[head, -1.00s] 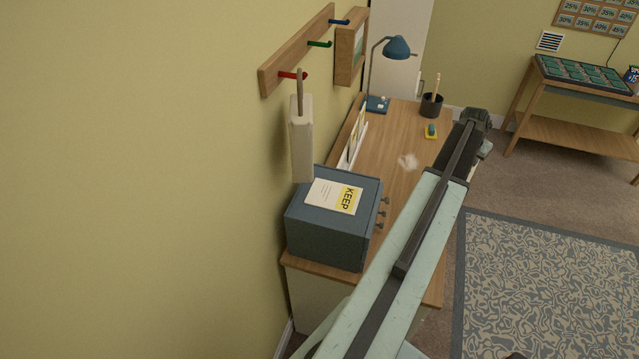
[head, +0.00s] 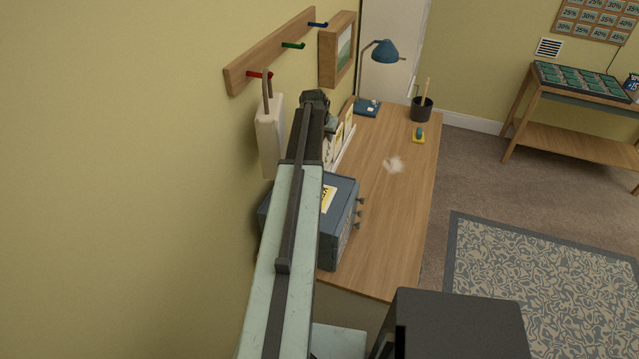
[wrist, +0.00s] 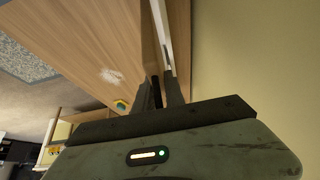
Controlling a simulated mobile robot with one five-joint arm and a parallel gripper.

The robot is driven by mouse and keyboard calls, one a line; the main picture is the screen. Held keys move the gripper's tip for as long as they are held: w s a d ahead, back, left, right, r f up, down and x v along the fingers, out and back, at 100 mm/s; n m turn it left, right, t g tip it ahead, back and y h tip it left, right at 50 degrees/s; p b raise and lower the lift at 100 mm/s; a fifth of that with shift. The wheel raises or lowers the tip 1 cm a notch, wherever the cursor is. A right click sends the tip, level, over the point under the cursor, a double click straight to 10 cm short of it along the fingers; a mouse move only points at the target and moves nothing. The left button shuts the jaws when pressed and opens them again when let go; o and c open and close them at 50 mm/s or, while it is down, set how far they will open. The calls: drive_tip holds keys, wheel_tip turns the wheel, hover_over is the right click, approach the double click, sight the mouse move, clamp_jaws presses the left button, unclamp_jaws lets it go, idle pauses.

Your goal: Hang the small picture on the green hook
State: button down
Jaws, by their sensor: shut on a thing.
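A wooden rail (head: 270,50) on the yellow wall carries a red hook (head: 259,75), a green hook (head: 293,45) and a blue hook (head: 317,25). The red hook bears a pale, long-handled thing (head: 270,135); the green hook is bare. My gripper (head: 315,98) is in front of the wall, below the green hook in the picture. In the wrist view its fingers (wrist: 166,88) are close together, shut on a thin thing seen edge-on, which I take as the small picture. Its face is hidden.
A wood-framed picture (head: 338,50) is on the wall right of the rail. The desk (head: 385,215) bears a blue-grey cabinet (head: 342,225), a white ledge with cards (head: 346,145), a blue lamp (head: 385,50) and a black pen cup (head: 422,108). The desk's middle is mostly clear.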

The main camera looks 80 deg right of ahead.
sight(327, 152)
wheel_tip(327, 152, down, 10)
drive_tip(key=d+b, duration=0.2)
drive_tip(key=b, duration=0.8)
drive_tip(key=shift+w+d, duration=0.15)
drive_tip(key=shift+w, duration=0.25)
drive_tip(key=c, duration=1.4)
unclamp_jaws()
drive_tip(key=shift+f, duration=0.1)
drive_tip(key=p+v, duration=0.6)
drive_tip(key=v, duration=0.1)
drive_tip(key=shift+s+a+r+p, duration=0.25)
drive_tip(key=shift+r+p, duration=0.1)
drive_tip(key=shift+p, duration=0.05)
